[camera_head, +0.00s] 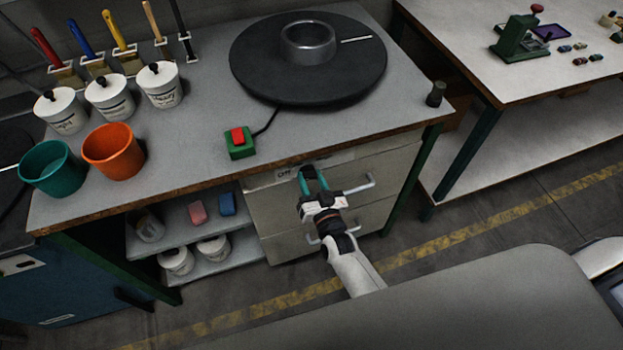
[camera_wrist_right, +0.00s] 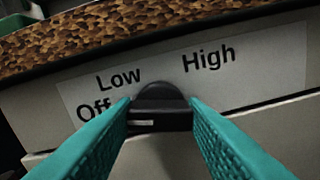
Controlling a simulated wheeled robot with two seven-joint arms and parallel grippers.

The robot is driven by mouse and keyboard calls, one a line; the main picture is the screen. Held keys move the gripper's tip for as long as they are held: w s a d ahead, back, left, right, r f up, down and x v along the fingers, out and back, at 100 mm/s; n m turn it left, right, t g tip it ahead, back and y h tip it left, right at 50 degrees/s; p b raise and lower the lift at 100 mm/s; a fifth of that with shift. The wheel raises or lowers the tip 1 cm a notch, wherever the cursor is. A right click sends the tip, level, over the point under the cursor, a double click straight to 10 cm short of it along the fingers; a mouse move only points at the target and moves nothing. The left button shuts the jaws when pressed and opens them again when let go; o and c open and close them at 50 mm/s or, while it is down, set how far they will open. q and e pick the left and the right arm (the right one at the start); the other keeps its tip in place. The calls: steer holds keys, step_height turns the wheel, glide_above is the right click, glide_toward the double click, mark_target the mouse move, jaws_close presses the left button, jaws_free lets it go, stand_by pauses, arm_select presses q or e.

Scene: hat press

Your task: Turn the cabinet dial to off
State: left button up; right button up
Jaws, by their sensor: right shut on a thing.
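The black cabinet dial (camera_wrist_right: 160,106) sits on the front of the cabinet under the worktop edge. A pale label (camera_wrist_right: 262,62) around it reads "Off" at the lower left, "Low" at the upper left and "High" at the upper right. A short white line shows on the left part of the dial's face, on the side of "Off". My right gripper (camera_head: 313,173) has its teal fingers shut on the two sides of the dial; they also show in the right wrist view (camera_wrist_right: 160,118). In the head view the gripper hides the dial. My left gripper is not in view.
A drawer handle (camera_head: 358,187) sticks out just right of my right gripper. The worktop (camera_head: 200,130) edge overhangs above it. On top stand a green box with a red button (camera_head: 240,142), a black round plate (camera_head: 265,70) and an orange cup (camera_head: 113,152).

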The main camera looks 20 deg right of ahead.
steer(key=shift+f, duration=0.1)
steer(key=o, duration=1)
steer(key=s+b, duration=0.1)
steer(key=s, duration=1.1)
steer(key=shift+d, duration=0.15)
